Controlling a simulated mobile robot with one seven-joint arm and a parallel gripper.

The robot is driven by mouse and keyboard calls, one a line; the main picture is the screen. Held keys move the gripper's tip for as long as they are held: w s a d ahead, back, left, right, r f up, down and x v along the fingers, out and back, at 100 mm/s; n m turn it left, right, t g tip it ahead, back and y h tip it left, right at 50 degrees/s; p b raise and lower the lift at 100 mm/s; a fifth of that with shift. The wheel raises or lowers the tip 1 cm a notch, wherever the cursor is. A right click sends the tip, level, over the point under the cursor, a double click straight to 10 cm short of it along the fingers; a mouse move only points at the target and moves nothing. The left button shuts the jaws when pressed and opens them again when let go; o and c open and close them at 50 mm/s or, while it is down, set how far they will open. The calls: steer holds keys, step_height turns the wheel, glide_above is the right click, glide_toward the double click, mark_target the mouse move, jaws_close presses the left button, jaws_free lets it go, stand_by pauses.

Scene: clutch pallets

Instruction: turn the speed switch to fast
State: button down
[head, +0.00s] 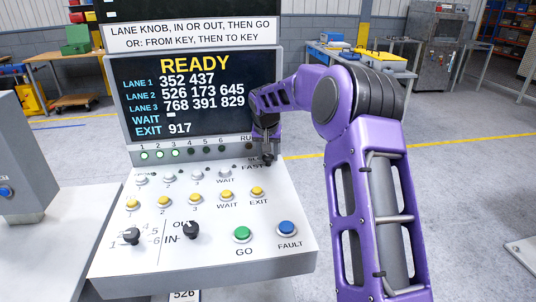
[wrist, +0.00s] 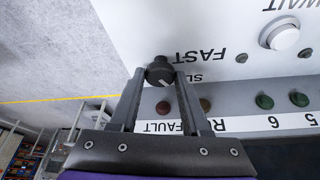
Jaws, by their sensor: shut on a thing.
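The speed switch (wrist: 160,70) is a small black knob at the panel's upper right, beside the printed words FAST and SLOW, the second partly hidden. In the wrist view the lettering is upside down, and a pale mark shows on the knob's near right side. I cannot tell for sure which word it points at. My gripper (wrist: 159,76) has one finger on each side of the knob and is shut on it. In the head view my gripper (head: 266,146) reaches down to the switch from above and hides most of it.
The white panel (head: 110,265) holds yellow buttons (head: 195,196), a green GO button (head: 242,234), a blue FAULT button (head: 287,228) and two black knobs (head: 191,230). The screen (head: 190,90) above reads READY. Lamps (wrist: 264,101) line the strip close to my fingers.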

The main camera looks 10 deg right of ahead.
steer(key=shift+n, duration=0.3)
steer(key=n, duration=0.1)
steer(key=n+y, duration=0.1)
steer(key=n, duration=0.1)
steer(key=n+y, duration=0.1)
steer(key=n, duration=0.1)
steer(key=shift+d, duration=0.25)
steer(key=n+y, duration=0.1)
steer(key=n, duration=0.2)
steer(key=n+g+y, duration=0.1)
steer(key=n, duration=0.2)
steer(key=shift+w+d, duration=0.1)
steer(key=shift+d, duration=0.05)
steer(key=shift+n+y, duration=0.3)
steer(key=shift+c, duration=1.9)
jaws_free()
steer(key=v, duration=1.7)
steer(key=shift+r, duration=0.3)
